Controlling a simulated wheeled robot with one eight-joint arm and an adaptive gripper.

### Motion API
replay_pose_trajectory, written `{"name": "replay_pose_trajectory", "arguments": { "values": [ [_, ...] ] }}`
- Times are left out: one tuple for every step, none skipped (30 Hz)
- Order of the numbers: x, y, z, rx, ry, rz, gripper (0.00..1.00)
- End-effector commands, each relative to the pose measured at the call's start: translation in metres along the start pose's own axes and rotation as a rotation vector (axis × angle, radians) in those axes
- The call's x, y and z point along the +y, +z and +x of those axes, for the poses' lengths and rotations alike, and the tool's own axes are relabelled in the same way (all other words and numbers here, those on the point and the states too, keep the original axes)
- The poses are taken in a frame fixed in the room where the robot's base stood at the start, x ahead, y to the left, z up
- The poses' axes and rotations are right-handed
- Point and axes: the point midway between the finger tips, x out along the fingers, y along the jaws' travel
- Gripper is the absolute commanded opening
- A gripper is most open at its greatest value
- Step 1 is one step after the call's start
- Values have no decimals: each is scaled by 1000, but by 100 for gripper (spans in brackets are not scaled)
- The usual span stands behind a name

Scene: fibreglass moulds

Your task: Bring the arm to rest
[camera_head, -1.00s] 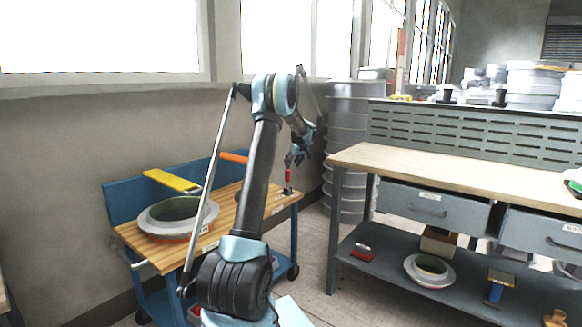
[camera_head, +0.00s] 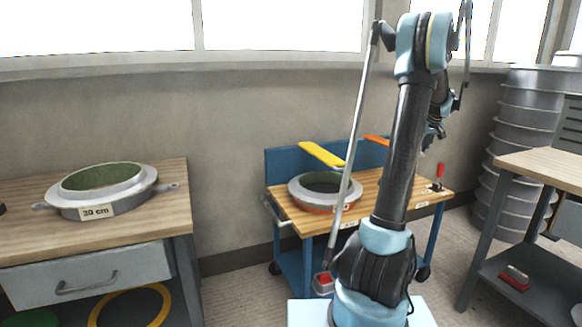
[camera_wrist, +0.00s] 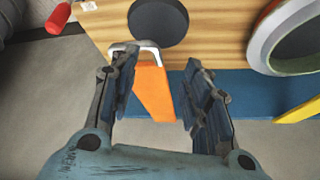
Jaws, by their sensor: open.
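My arm is raised and bent at the top in the head view, and my gripper (camera_head: 436,130) hangs on its far side, partly hidden by the arm. In the wrist view my gripper (camera_wrist: 160,72) is open, with its two fingers apart. An orange-handled tool (camera_wrist: 154,92) shows between the fingers, beyond them at the cart's edge; nothing is held. The wooden cart top (camera_wrist: 222,30) lies under the gripper.
The blue cart (camera_head: 284,164) bears a ring mould (camera_head: 352,190), a yellow-handled tool (camera_head: 320,153) and a red-handled clamp (camera_head: 439,172). A bench (camera_head: 120,232) with a 30 cm mould (camera_head: 140,198) stands left. Stacked grey drums (camera_head: 500,150) and another bench (camera_head: 545,163) stand right.

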Motion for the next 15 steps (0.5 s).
{"name": "replay_pose_trajectory", "arguments": {
  "values": [
    [-21, 5, -8, -10, -5, -3, 44],
    [-32, 7, -12, -16, -7, -4, 44],
    [-46, 12, -18, -24, -10, -3, 44],
    [-57, 15, -22, -30, -13, -3, 44],
    [-68, 19, -26, -36, -15, -4, 44],
    [-81, 24, -32, -45, -17, -3, 44],
    [-91, 28, -36, -51, -19, -4, 44],
    [-102, 33, -39, -57, -21, -4, 44],
    [-114, 39, -45, -65, -23, -3, 44],
    [-124, 44, -48, -71, -25, -4, 44],
    [-134, 49, -52, -77, -26, -4, 44],
    [-146, 57, -57, -85, -27, -4, 44],
    [-155, 62, -60, -90, -28, -4, 44],
    [-164, 68, -64, -96, -29, -4, 44],
    [-176, 76, -69, -104, -30, -4, 44]
  ]
}}
